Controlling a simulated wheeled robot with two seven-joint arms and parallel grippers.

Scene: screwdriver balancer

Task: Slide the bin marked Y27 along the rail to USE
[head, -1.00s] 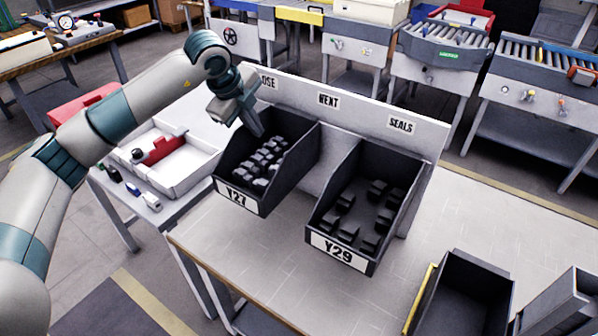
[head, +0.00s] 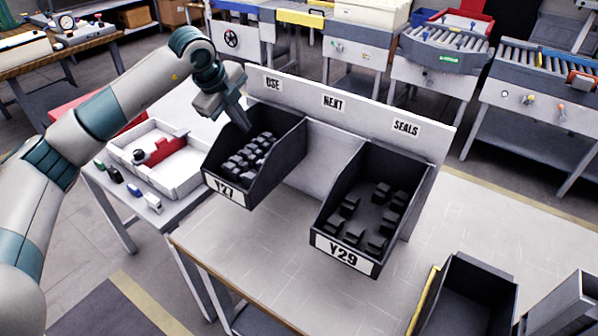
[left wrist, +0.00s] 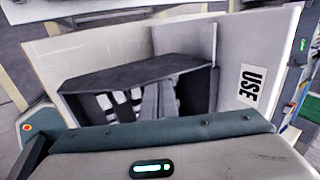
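The dark bin marked Y27 (head: 228,190) hangs at the left end of the pale back panel, below the USE label (head: 272,84). It holds several small dark blocks. My left gripper (head: 246,124) reaches down at the bin's rear left, its fingertips at the inside of the left wall. In the left wrist view, the dark bin wall (left wrist: 130,72) lies in front of my wrist, with the USE label (left wrist: 251,87) to its right. The fingers are partly hidden, so their opening is unclear. My right gripper is not in view.
A white tray (head: 185,182) with a red item stands left of Y27. Another dark bin (head: 470,300) is at the lower right.

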